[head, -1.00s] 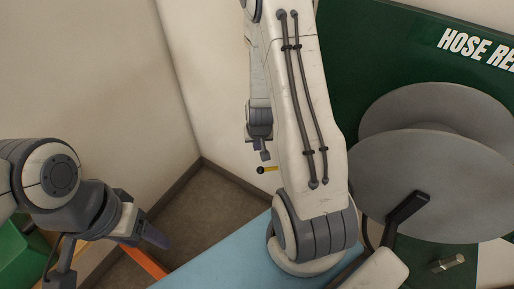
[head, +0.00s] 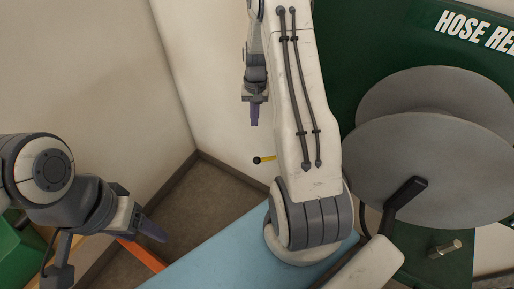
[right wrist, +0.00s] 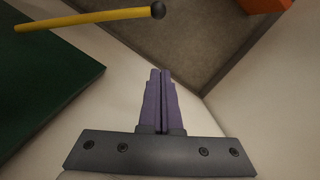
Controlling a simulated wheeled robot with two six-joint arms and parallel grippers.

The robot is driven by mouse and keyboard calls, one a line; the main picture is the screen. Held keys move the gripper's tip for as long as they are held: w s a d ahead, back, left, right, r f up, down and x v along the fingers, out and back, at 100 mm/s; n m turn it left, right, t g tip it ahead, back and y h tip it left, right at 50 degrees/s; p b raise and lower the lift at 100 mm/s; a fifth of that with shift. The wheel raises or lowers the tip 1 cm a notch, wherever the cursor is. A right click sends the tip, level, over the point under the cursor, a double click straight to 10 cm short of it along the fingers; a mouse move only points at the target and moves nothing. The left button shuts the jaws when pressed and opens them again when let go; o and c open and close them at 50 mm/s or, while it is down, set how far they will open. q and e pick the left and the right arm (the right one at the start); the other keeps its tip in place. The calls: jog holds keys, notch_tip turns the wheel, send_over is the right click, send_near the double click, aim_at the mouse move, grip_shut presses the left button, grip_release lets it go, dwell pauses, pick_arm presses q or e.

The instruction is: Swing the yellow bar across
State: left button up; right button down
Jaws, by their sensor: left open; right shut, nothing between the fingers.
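The yellow bar (head: 266,159) shows in the head view only as a short end with a dark knob; my right arm hides the rest. In the right wrist view the yellow bar (right wrist: 90,18) runs along the top left, its black knob at its right end. My right gripper (head: 254,122) is shut and empty, apart from the bar, and above the knob in the head view. Its closed purple fingers (right wrist: 157,75) point toward the floor area in the right wrist view. My left gripper (head: 158,233) is open and empty at the lower left, far from the bar.
A hose reel (head: 430,170) with grey discs and a black crank stands at right before a green panel (head: 375,75). A light blue surface (head: 215,250) lies below my right arm. An orange bar (head: 140,256) and a green box (head: 18,245) are at lower left. White walls meet behind.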

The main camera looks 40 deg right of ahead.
jog(key=shift+d+r+g, duration=0.5)
jog(key=shift+d+r, duration=0.15)
jog(key=shift+r, duration=0.15)
jog(key=shift+f, duration=0.1)
jog(key=s+a+f+p, duration=0.1)
jog(key=s+a+f, duration=0.1)
jog(key=f, duration=0.3)
jog(key=s+a+f+p, duration=0.1)
jog(key=s+f, duration=0.2)
jog(key=f, duration=0.2)
jog(key=shift+a+f, duration=0.2)
jog(key=shift+a, duration=0.2)
